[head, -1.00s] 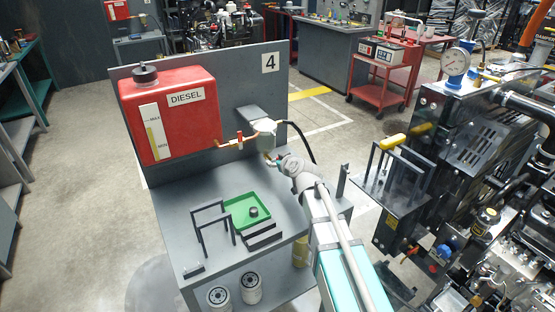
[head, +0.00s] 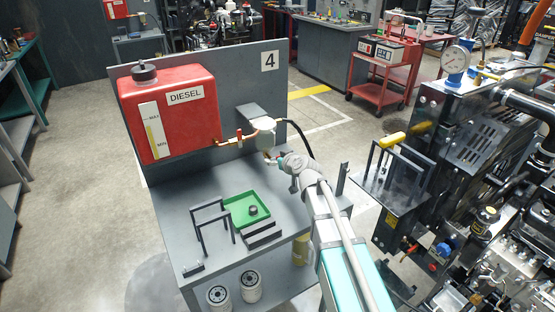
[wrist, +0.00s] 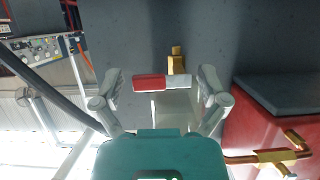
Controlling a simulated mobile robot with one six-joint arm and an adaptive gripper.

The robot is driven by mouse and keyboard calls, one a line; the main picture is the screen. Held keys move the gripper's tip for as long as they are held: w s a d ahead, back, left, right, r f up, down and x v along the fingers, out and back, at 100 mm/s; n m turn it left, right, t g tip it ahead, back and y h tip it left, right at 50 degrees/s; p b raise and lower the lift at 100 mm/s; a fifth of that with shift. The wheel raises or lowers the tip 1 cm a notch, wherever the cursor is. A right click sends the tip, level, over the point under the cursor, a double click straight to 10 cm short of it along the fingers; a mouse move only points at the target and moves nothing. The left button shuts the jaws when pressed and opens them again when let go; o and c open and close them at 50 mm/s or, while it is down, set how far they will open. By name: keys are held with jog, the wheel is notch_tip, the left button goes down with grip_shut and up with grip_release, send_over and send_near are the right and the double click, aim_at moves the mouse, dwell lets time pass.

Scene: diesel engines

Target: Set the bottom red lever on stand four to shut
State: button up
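Stand four (head: 215,165) is a grey bench with a back panel marked 4 and a red diesel tank (head: 190,110). A filter (head: 265,132) hangs from a bracket on the panel. Below it, my gripper (head: 272,158) reaches in, and its fingertips are small and partly hidden in the head view. In the wrist view, the bottom red lever (wrist: 149,82) lies crosswise, with a grey part at its right and a brass fitting (wrist: 176,62) beyond it. My gripper (wrist: 162,82) is open with a finger on each side of the lever, gaps showing at both ends.
The upper red lever (head: 239,138) is on the copper line between tank and filter. A black hose (head: 303,140) curves down right of the filter. A green tray (head: 246,212) and a dark wire frame (head: 212,225) stand on the bench. An engine stand (head: 455,130) is at right.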

dwell(0.4)
jog(key=s+d+f+g+h+p, duration=0.1)
jog(key=s+d+g, duration=0.1)
jog(key=s+d, duration=0.1)
jog(key=s+d+f+m+g+h+p, duration=0.1)
jog(key=s+d+g, duration=0.1)
jog(key=s, duration=0.3)
jog(key=s+d+f+m+g+h+p, duration=0.1)
jog(key=s+d+f+p, duration=0.1)
jog(key=s+d, duration=0.2)
jog(key=shift+d+g, duration=0.4)
jog(key=shift+d, duration=0.2)
jog(key=s+d+m+g+h+p, duration=0.3)
jog(key=s+d+m+g+h, duration=0.1)
jog(key=s+d, duration=0.8)
jog(key=shift+s+d+f+m+g+h, duration=0.3)
jog(key=shift+s+g, duration=0.4)
jog(key=shift+s, duration=0.45)
jog(key=shift+a, duration=0.1)
jog(key=shift+c, duration=0.3)
